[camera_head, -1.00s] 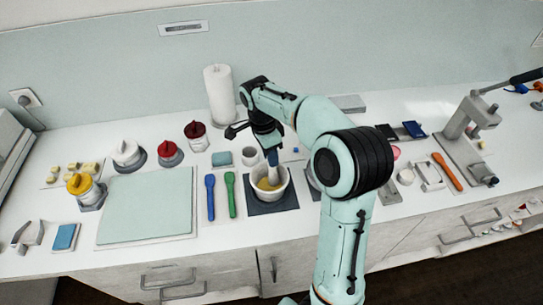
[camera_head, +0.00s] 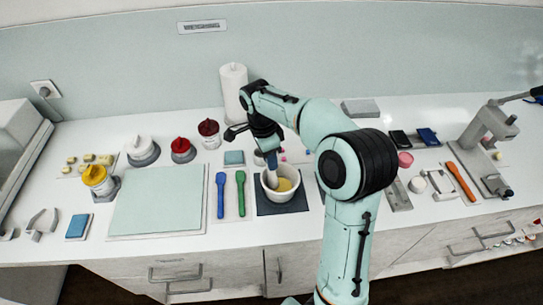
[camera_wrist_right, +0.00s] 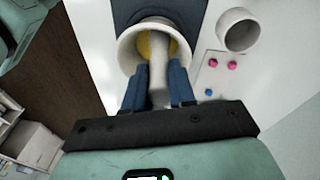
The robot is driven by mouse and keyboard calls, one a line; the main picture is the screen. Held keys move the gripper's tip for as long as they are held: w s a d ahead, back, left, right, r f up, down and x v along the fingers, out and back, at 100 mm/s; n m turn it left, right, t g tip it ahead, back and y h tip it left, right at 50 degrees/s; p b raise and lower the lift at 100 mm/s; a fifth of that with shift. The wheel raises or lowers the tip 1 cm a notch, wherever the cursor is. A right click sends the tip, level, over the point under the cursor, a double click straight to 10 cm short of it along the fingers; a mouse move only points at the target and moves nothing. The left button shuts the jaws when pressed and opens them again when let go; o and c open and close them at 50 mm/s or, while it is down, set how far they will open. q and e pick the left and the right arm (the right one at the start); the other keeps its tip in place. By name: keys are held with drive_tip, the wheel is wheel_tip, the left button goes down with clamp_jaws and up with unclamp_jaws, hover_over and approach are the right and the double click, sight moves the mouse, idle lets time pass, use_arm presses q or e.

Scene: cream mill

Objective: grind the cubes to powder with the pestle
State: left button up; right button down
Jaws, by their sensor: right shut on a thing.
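A white mortar (camera_head: 268,200) stands on a dark mat (camera_head: 297,206) near the counter's front edge. A smooth yellow mass (camera_head: 285,185) lies in it; individual cubes cannot be made out. My right gripper (camera_head: 271,158) is above the mortar, its fingers shut on the pale pestle (camera_head: 271,178). The pestle's lower end is inside the mortar, at its left side. In the right wrist view the blue fingers (camera_wrist_right: 158,84) flank the pestle (camera_wrist_right: 158,70), which reaches into the mortar (camera_wrist_right: 126,50) over the yellow mass (camera_wrist_right: 146,40). My left gripper is not in view.
A blue spoon (camera_head: 221,195) and a green spoon (camera_head: 241,194) lie left of the mortar. A white cup (camera_wrist_right: 239,30) and small pink and blue pieces (camera_wrist_right: 232,65) are close by. A paper roll (camera_head: 233,90) stands behind. A large pale green board (camera_head: 156,199) lies left.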

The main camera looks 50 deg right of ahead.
drive_tip(key=shift+s+a+f+b, duration=0.2)
drive_tip(key=shift+s+a+b, duration=0.15)
drive_tip(key=shift+s, duration=0.25)
drive_tip(key=shift+s+a+r, duration=0.1)
drive_tip(key=shift+s+a, duration=0.05)
drive_tip(key=shift+s, duration=0.15)
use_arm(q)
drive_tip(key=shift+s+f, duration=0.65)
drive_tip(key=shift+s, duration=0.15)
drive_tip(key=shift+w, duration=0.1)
use_arm(e)
drive_tip(key=shift+w, duration=0.1)
